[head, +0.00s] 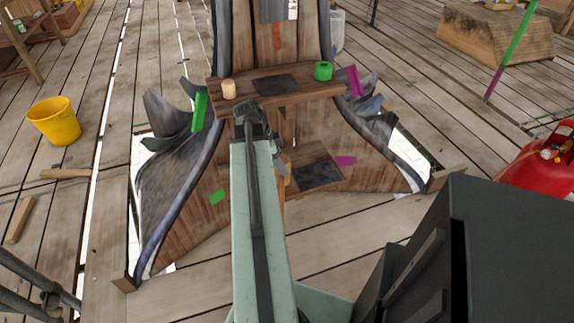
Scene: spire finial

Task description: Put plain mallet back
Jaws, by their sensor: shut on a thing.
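My gripper (254,122) is at the end of my pale green arm, in front of the upper wooden shelf in the head view. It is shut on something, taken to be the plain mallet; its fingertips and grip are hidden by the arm. A tan, rounded piece (287,168) shows just right of the arm, above the lower shelf. It may be part of the mallet, but most of it is hidden. On the upper shelf (300,92), a plain tan cylinder (228,89) stands at the left and a green cylinder (323,70) at the right. A dark patch (276,84) lies between them.
The lower shelf (308,153) has a dark patch (318,174). Torn grey sheeting (180,170) flanks the wooden spire. Gaps open beside the spire; loose timber (20,220) lies left.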

